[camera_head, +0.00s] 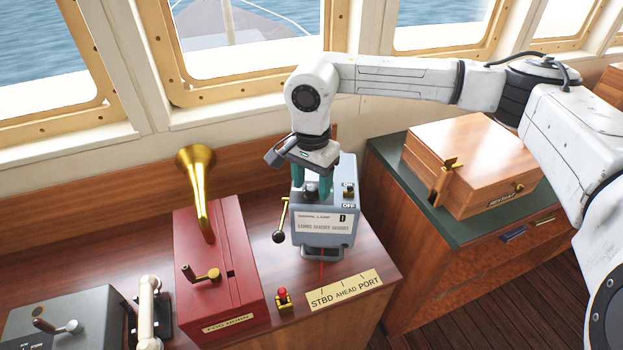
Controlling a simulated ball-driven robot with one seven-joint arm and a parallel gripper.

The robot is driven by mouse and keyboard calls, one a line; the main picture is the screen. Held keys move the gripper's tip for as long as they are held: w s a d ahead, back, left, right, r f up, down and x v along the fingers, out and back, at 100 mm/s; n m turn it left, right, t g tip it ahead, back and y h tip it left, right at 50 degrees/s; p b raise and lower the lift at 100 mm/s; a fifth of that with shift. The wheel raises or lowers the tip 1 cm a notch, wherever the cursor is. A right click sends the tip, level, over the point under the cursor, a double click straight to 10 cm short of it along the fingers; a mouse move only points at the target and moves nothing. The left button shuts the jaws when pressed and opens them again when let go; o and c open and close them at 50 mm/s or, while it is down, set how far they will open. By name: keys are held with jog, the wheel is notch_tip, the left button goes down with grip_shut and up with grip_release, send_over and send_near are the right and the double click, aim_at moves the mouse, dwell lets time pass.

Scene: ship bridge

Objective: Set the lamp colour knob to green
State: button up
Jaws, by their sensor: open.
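The signal lamp box (325,240) is grey-blue and stands on the wooden console. Its front label reads "D" and "LONG SHORT SHORT". A dark knob (312,191) shows on its top face, partly hidden by my gripper. I cannot make out any colour marks or which colour it is set to. My gripper (312,188) points down over the box. Its teal fingers are open, one on each side of the dark knob; I cannot tell whether they touch it.
A red fog horn box (215,270) with a brass horn (198,180) stands to the left. A wooden case (470,160) rests on the green-topped cabinet (390,165) at right.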

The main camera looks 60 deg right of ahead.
jog(key=shift+f, duration=0.3)
jog(key=c, duration=1.1)
jog(key=shift+o, duration=0.2)
